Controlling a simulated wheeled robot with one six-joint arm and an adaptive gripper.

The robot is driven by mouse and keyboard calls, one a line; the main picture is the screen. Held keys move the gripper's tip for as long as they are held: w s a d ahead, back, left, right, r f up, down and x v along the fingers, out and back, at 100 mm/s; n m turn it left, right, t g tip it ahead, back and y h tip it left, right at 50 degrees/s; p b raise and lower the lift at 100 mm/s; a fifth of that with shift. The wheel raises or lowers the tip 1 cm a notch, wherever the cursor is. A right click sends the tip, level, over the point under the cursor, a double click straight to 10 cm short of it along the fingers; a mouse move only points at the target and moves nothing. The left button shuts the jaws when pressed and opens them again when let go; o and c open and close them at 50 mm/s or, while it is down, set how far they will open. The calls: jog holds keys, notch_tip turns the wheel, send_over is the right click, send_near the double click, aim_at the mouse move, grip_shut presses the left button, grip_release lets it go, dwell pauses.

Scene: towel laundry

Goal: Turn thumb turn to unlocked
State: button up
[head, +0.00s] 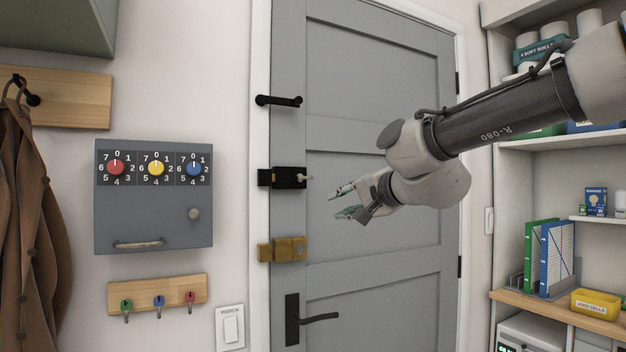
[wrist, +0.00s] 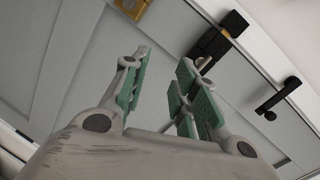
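A grey door (head: 375,235) carries several fittings along its left edge. A black lock (head: 289,178) with brass parts has a small pale piece sticking out to its right. A brass lock (head: 284,249) sits below it. I cannot tell for sure which bears the thumb turn, or its position. My gripper (head: 341,202) is open and empty, right of both locks and apart from them. In the wrist view, the green-padded fingers of my gripper (wrist: 167,58) are spread, with the black lock (wrist: 213,42) beyond them and the brass lock (wrist: 131,8) at the top edge.
A black lever (head: 279,101) is above the locks and a dark lever handle (head: 318,318) below. A grey box with coloured dials (head: 153,219) and a key rack (head: 155,290) hang on the left wall. Shelves (head: 551,304) stand at right.

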aim_at(306, 178)
jog(key=w+a+r+m+t, duration=0.1)
jog(key=w+a, duration=0.1)
jog(key=w, duration=0.1)
jog(key=w+a+r+m+t, duration=0.1)
jog(key=w+a+r+m, duration=0.1)
jog(key=w+a, duration=0.1)
jog(key=w+a+r+m, duration=0.2)
jog(key=w+a, duration=0.1)
jog(key=w, duration=0.2)
jog(key=shift+w+a+r+t, duration=0.1)
jog(key=shift+a+r+t, duration=0.15)
jog(key=shift+t, duration=0.15)
jog(key=shift+c, duration=0.4)
grip_shut()
